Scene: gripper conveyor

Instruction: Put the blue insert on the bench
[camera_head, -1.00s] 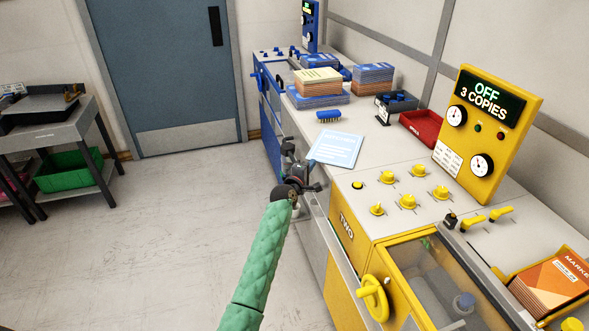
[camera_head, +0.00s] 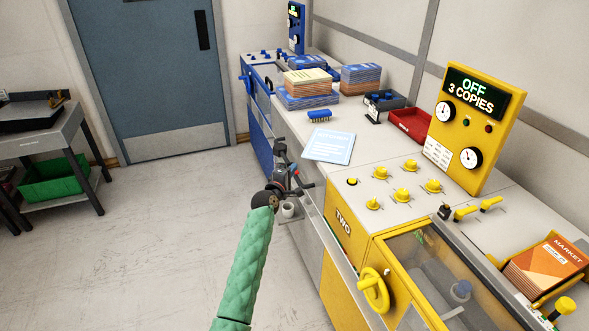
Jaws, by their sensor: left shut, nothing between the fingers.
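A light blue sheet with white print, which looks like the blue insert (camera_head: 329,146), lies flat on the white bench (camera_head: 290,126) near its front edge. My left gripper (camera_head: 297,168) is at the bench's front edge, just left of and nearer than the sheet. It is shut and empty, and it does not hold the sheet. Its fingers are small and dark in this view. My right gripper is out of view.
A blue brush (camera_head: 320,115), paper stacks (camera_head: 308,98) and a red tray (camera_head: 409,125) lie farther back. Open floor is at the left.

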